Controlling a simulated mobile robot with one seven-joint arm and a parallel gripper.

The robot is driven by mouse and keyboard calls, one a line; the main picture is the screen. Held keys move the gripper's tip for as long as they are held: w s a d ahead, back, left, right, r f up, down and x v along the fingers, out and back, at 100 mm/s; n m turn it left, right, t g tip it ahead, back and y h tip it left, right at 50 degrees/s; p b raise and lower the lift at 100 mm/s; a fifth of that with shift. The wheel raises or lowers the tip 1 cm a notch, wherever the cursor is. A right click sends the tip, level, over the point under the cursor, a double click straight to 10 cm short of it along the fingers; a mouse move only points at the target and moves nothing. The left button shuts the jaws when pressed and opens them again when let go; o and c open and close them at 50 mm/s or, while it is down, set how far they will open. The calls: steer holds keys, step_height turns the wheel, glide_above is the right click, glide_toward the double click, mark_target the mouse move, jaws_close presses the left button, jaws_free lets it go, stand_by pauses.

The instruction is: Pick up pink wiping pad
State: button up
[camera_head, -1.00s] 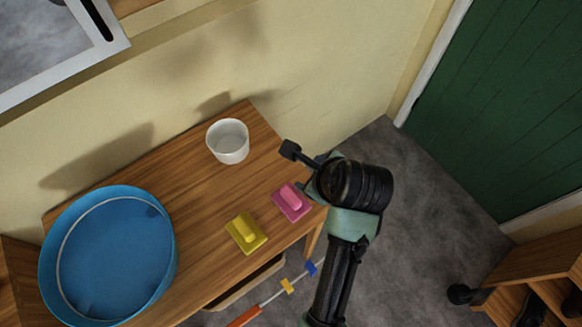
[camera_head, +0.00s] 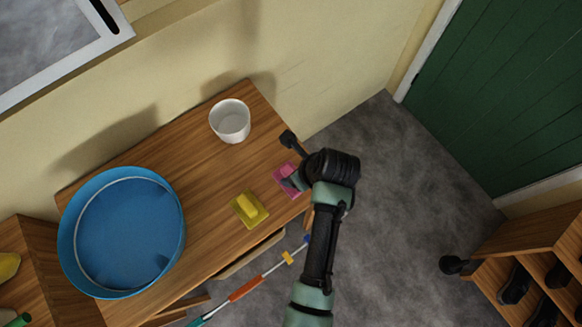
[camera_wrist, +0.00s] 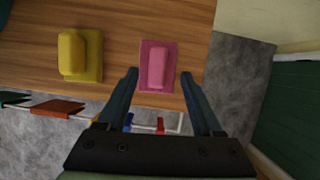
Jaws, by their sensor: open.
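The pink wiping pad (camera_head: 282,180) lies on the wooden table (camera_head: 200,210) near its right end, partly hidden by my arm in the head view. It has a square pink base with a raised lighter pink block. In the wrist view the pink wiping pad (camera_wrist: 156,66) lies ahead of and between the lines of my two fingers. My gripper (camera_wrist: 159,75) is open and empty, with its fingertips close to the pad's near edge in the picture. I cannot tell how high the fingertips are above the table. In the head view my gripper (camera_head: 292,160) is over the pad, partly hidden.
A yellow pad (camera_head: 249,209) lies left of the pink one; it also shows in the wrist view (camera_wrist: 80,55). A white cup (camera_head: 230,121) and a blue basin (camera_head: 125,235) stand on the table. A coloured stick (camera_head: 245,289) is below the front edge.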

steer(key=shift+x, duration=2.2)
steer(key=shift+a, duration=0.2)
steer(key=shift+r, duration=0.1)
jaws_close()
